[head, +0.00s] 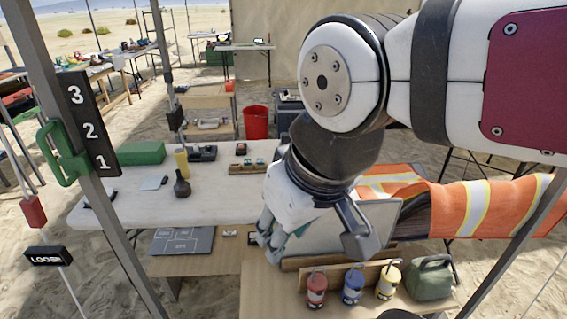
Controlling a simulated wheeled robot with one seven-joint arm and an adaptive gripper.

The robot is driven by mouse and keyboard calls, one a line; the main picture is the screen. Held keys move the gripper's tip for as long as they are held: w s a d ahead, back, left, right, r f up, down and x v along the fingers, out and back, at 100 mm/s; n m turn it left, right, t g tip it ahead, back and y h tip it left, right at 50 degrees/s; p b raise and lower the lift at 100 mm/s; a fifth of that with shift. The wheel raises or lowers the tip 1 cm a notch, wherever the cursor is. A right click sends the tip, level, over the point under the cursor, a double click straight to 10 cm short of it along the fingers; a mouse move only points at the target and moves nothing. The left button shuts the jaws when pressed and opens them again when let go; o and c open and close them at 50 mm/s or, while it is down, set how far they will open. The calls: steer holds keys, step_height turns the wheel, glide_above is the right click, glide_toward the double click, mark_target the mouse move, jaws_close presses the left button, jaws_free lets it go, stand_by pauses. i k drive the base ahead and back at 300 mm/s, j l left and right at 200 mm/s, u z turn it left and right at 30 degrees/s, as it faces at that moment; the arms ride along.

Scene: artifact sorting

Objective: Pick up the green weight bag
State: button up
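The green weight bag (430,279), dark green with a handle on top, stands upright at the right end of the low wooden table in the head view. It is to the right of a yellow canister (387,283). My gripper (315,246) hangs from the arm in the middle of the view, up and to the left of the bag and apart from it. Its fingers look spread, with one at the right and a grey-blue one at the left. I see nothing held between them.
Red (317,290) and blue (352,287) canisters stand left of the yellow one. A wooden board (335,276) is behind them. An orange vest (470,209) hangs behind the bag. The white table (130,210) holds a green box (140,153) and a dark flask (182,184).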

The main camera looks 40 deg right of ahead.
mark_target(429, 278)
steer(key=z, duration=1.75)
steer(key=k+j, duration=0.1)
steer(key=j, duration=0.3)
steer(key=k+j, duration=0.15)
steer(key=j, duration=0.3)
steer(key=u, duration=0.05)
